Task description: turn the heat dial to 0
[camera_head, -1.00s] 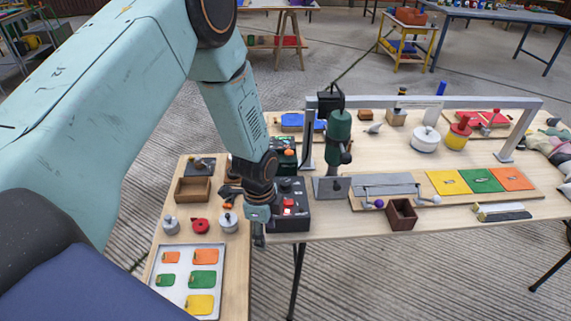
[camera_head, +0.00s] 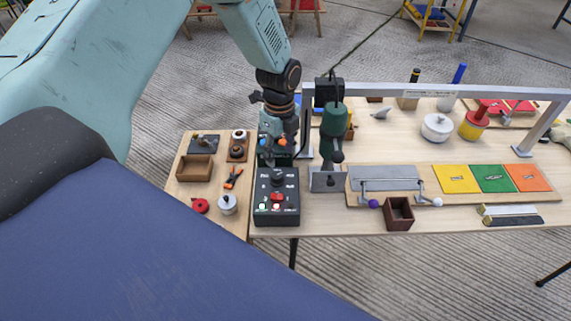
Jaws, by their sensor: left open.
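A black control box (camera_head: 262,207) stands at the left end of the main table. A dark round dial (camera_head: 278,176) sits on its upper part, with red switches (camera_head: 277,202) and small lit buttons below. I cannot read the dial's markings. A second, dark green box (camera_head: 264,158) stands just behind it, mostly hidden by my gripper. My left gripper (camera_head: 276,150) is open and points down over this rear box, behind the dial. I cannot tell whether it touches anything. My right gripper is not in view.
A side table on the left holds a wooden tray (camera_head: 194,168), orange-handled pliers (camera_head: 233,178) and a red knob (camera_head: 200,205). A small brown box (camera_head: 398,214) is farther right.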

